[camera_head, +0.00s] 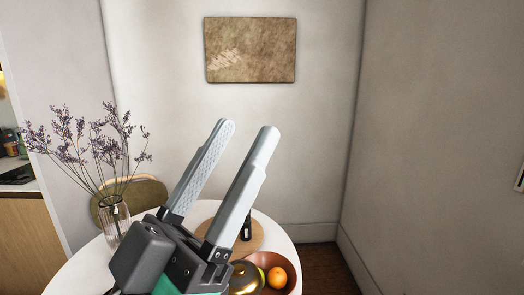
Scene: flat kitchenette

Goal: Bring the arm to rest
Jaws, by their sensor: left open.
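My left gripper (250,131) is large in the middle of the head view, pointing up and slightly right. Its two pale grey fingers are parallel and apart, with nothing between them. It is in front of the round white table (82,270) and hides part of it. My right gripper does not show.
On the table are a glass vase (115,219) with purple dried flowers, a wooden board (252,234) and a bowl (293,284) with an orange (277,278). A chair (148,194) stands behind. A wooden counter (25,235) is at left.

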